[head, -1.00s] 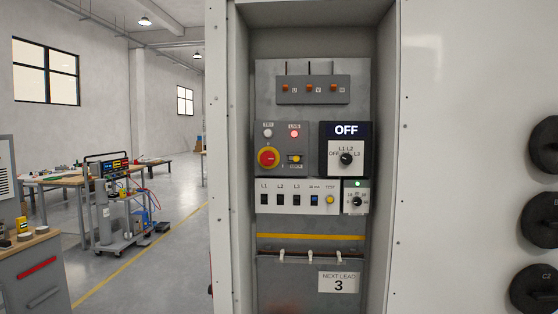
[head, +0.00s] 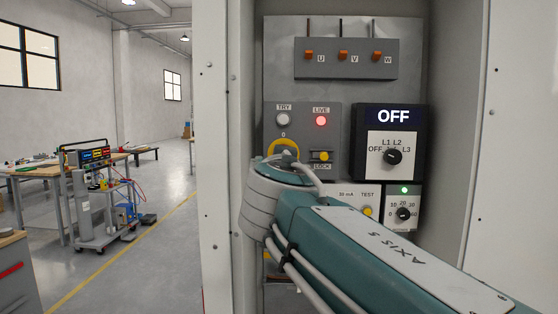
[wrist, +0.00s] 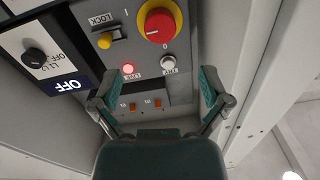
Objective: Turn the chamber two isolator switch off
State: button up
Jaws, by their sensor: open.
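The isolator switch, a red rotary knob (wrist: 158,25) on a yellow ring, is at the top of the wrist view, which appears upside down. It has marks "0" and "I" beside it; I cannot tell which its handle points to. In the head view only part of its yellow ring (head: 283,147) shows above my arm. My gripper (wrist: 158,88) is open and empty, its two fingers spread before the panel, apart from the knob in the picture. In the head view my arm hides the gripper.
A red LIVE lamp (head: 321,121) glows beside a pale TRY lamp (head: 282,119). The yellow LOCK part (head: 320,156) is beside the knob. A black meter (head: 393,116) reads OFF. Cabinet side walls (head: 447,110) flank the panel.

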jog(key=shift+w+d, duration=0.2)
jog(key=shift+w, duration=2.4)
jog(key=shift+w+d, duration=0.2)
jog(key=shift+w, duration=2.4)
jog(key=shift+a+f, duration=0.1)
jog(key=shift+a, duration=0.45)
jog(key=c, duration=1.1)
jog(key=shift+d, duration=0.15)
jog(key=shift+c, duration=0.2)
